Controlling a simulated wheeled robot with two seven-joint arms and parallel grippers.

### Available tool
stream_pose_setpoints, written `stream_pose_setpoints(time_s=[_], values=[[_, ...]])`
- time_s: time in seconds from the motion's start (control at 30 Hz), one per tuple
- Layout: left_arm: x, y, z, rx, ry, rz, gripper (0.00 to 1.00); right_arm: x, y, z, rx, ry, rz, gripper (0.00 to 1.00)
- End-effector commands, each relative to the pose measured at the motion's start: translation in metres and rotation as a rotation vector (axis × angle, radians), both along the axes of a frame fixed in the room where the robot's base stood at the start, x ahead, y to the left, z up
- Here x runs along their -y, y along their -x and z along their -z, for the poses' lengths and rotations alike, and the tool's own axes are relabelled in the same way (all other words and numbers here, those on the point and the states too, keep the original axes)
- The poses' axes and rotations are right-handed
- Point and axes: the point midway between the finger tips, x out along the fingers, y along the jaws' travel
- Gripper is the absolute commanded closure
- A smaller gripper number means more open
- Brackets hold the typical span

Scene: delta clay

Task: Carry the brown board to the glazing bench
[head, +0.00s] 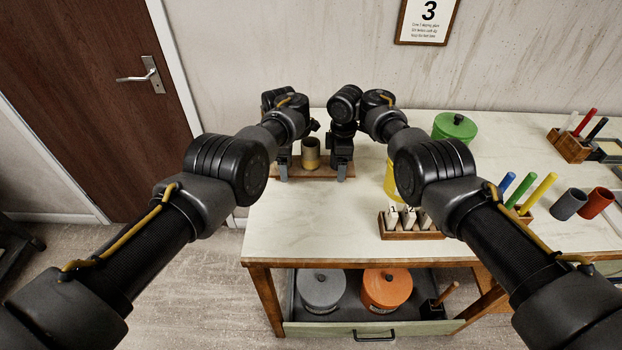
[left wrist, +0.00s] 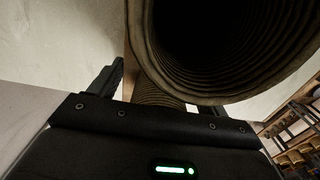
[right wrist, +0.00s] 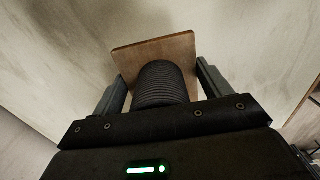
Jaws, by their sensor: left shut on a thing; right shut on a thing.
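The brown board (head: 322,172) is at the far left end of the pale-topped bench (head: 310,222); I cannot tell whether it rests on the top or is just above. A brown and yellow pot (head: 311,153) stands upright on its middle. My left gripper (head: 284,162) is shut on the board's left end and my right gripper (head: 342,165) on its right end. In the right wrist view the fingers lie along the edges of the board (right wrist: 180,45), around a dark ribbed pot (right wrist: 162,84). A ribbed pot (left wrist: 230,50) fills much of the left wrist view.
A yellow container (head: 390,182), a green lidded pot (head: 454,127) and a rack of numbered tags (head: 410,222) stand to the right. Further right are a grey cup (head: 569,204) and a red cup (head: 597,202). The bench's front left is clear. A brown door (head: 95,100) is left.

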Motion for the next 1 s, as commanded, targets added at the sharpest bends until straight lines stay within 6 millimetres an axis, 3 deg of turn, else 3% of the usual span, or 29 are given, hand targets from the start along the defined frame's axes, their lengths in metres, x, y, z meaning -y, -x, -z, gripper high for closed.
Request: stream_pose_setpoints(time_s=[0.03,0.27,0.3,0.43,0.77,0.87,1.0], values=[[-0.007,-0.003,0.008,0.006,-0.007,-0.011,0.53,0.008,-0.001,0.009,-0.005,0.012,0.009,0.53],[-0.007,-0.003,0.025,0.006,-0.007,-0.011,0.53,0.008,0.0,0.027,-0.005,0.012,0.009,0.53],[-0.007,-0.003,0.021,0.006,-0.007,-0.011,0.19,0.008,0.0,0.023,-0.006,0.012,0.009,0.19],[-0.005,-0.002,0.02,0.004,-0.005,-0.008,0.02,0.006,0.0,0.022,-0.005,0.009,0.007,0.02],[-0.003,-0.001,0.018,0.002,-0.002,-0.004,0.01,0.003,0.0,0.021,-0.002,0.004,0.004,0.01],[-0.002,-0.001,0.008,0.002,-0.002,-0.004,0.01,0.003,0.0,0.021,-0.002,0.004,0.003,0.01],[-0.003,-0.002,-0.019,0.005,-0.003,-0.005,0.01,0.003,0.0,0.021,-0.002,0.003,0.003,0.01]])
